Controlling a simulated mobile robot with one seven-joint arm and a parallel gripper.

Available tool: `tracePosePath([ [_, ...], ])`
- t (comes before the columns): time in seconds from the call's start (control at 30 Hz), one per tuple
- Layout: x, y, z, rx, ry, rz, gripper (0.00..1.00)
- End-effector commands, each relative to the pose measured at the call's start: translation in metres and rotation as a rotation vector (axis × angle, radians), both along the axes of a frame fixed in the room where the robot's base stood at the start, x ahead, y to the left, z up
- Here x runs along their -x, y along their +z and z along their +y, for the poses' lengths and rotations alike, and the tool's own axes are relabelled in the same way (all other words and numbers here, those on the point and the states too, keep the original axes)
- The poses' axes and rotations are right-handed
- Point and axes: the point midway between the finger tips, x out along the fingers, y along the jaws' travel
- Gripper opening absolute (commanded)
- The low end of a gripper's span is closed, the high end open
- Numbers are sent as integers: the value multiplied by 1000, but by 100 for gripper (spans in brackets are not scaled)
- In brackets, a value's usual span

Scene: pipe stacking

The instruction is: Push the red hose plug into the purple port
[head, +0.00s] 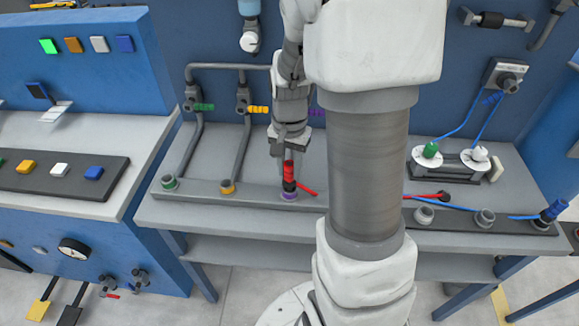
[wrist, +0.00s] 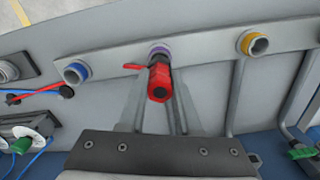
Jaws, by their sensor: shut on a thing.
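The red hose plug (head: 289,171) stands upright at the purple port (head: 289,195) on the grey rail. Its black lower end is right over or at the port's ring; I cannot tell how far in it sits. My gripper (head: 289,154) is above, pointing down, with its fingers shut on the plug's upper part. In the wrist view the red plug (wrist: 158,82) shows beyond the fingers, with the purple port (wrist: 159,51) partly hidden behind it. A short red hose piece sticks out beside the plug's lower end.
A yellow port (head: 227,187) and a green port (head: 168,182) are left along the rail. A blue-ringed port (wrist: 76,72) is on the other side. Pipes with valves (head: 243,98) stand behind. My arm hides part of the bench.

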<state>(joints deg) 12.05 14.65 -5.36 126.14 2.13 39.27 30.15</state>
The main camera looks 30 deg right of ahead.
Motion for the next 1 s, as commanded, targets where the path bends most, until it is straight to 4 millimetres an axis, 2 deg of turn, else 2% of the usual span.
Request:
tracePosePath([
  [0.7,0,-19,0,0,0,1,0],
  [0.9,0,-18,0,0,0,0,0],
  [0.93,0,-18,0,0,0,0,34],
  [1.0,0,-18,0,0,0,0,46],
])
